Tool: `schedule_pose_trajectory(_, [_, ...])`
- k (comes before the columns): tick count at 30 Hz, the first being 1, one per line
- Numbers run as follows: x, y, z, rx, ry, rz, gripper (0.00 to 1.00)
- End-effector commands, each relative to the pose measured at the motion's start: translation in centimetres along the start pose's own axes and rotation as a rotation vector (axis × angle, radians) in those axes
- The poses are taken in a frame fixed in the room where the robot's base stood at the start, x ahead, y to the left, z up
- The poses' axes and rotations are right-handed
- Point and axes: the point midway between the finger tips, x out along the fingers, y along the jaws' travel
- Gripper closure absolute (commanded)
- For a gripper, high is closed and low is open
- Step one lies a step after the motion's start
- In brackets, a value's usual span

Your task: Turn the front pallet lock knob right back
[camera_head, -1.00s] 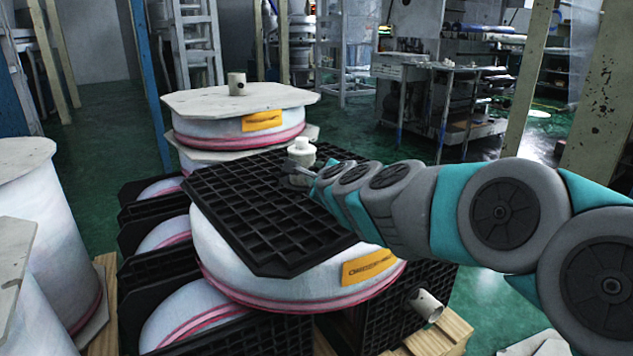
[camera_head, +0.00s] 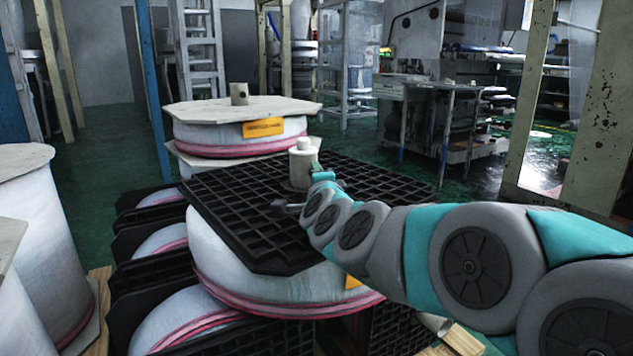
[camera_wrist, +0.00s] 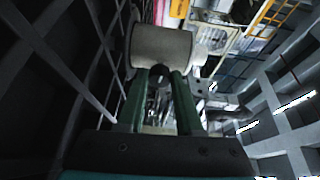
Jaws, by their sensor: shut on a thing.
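The front pallet's lock knob is a pale upright cylinder with a narrower top (camera_head: 302,163). It stands on the black grid pallet (camera_head: 250,215) that lies on the front roll. My gripper (camera_head: 313,172) is at the knob's right side, partly hidden by my wrist. In the wrist view the knob (camera_wrist: 162,46) lies across the ends of my two green fingers (camera_wrist: 160,76), which are shut on it. Its narrower end points right in that view. The knob's turn angle cannot be read.
A second roll with a pale octagonal board (camera_head: 240,108) and a short tube (camera_head: 238,93) stands behind. White rolls (camera_head: 40,235) stand at the left. A blue post (camera_head: 152,90) rises behind. Green floor (camera_head: 400,160) is open between the pallet and the shelves.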

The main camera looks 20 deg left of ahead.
Motion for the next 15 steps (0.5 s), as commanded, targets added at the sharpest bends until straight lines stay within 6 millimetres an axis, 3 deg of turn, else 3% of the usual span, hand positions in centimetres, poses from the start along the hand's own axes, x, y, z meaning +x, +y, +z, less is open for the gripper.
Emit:
schedule_pose_trajectory(14, [0.01,0.11,0.03,-0.014,0.000,-0.004,1.00])
schedule_pose_trajectory(15, [0.01,0.11,0.03,-0.014,0.000,-0.004,0.65])
